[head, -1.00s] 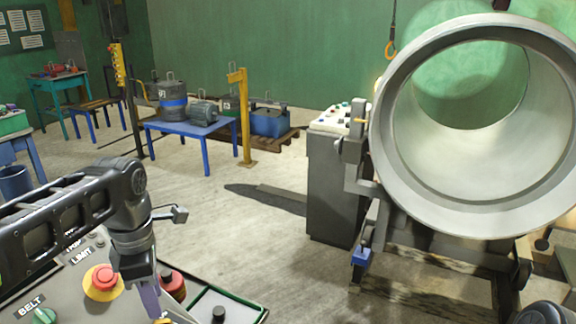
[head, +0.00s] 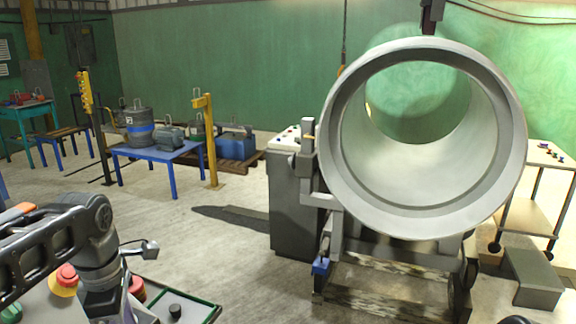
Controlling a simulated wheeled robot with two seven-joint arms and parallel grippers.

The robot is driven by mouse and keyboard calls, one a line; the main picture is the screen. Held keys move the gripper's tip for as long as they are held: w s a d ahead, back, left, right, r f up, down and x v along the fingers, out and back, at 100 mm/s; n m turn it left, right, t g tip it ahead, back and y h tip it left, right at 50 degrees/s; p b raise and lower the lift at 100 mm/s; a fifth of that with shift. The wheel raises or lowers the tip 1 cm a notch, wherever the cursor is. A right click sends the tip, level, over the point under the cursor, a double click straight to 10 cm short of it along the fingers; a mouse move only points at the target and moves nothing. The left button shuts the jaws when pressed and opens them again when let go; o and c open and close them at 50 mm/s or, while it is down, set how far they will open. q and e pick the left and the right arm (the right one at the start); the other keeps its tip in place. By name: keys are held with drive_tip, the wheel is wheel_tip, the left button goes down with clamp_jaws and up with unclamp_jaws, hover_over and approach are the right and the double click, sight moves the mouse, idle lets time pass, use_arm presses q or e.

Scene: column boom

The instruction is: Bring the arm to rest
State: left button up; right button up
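My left gripper (head: 125,316) hangs at the bottom left, over a control panel with a red mushroom button (head: 66,275) on a yellow ring and a second red button (head: 137,289) beside it. Its fingertips are cut off by the frame's lower edge, so I cannot tell whether it is open or shut. My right gripper is not in view. A large grey pipe (head: 340,185) rests on a stand, its open end facing me. A dark fitting (head: 432,14) comes down from the top edge above the pipe; the rest of it is out of frame.
A grey control cabinet (head: 295,215) stands left of the pipe. A wheeled trolley (head: 540,152) and a grey step (head: 533,275) are at the right. A blue table (head: 160,153) and a yellow post (head: 209,145) stand farther back. The floor between is mostly clear.

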use_arm(q)
drive_tip(key=w+d+f+m+t+h, duration=0.1)
drive_tip(key=w+d+f+m+t, duration=0.3)
drive_tip(key=w+m, duration=0.5)
drive_tip(key=w+d+f+m+t+h, duration=0.1)
drive_tip(key=d+f+m, duration=0.4)
drive_tip(key=f, duration=0.6)
drive_tip(key=w+d+f+m+h, duration=0.1)
drive_tip(key=d+f+m, duration=0.3)
drive_tip(key=d+f, duration=0.5)
drive_tip(key=s+d+f+m+g, duration=0.1)
drive_tip(key=s+d+f+g, duration=0.1)
drive_tip(key=s+f, duration=0.7)
drive_tip(key=s+d+f+m+g+h, duration=0.1)
drive_tip(key=s+d+f+g, duration=0.2)
drive_tip(key=s+f, duration=0.7)
drive_tip(key=s+d, duration=0.2)
drive_tip(key=s, duration=0.3)
drive_tip(key=shift+d+f+m, duration=0.25)
drive_tip(key=shift+f+m, duration=0.05)
drive_tip(key=shift+a, duration=0.1)
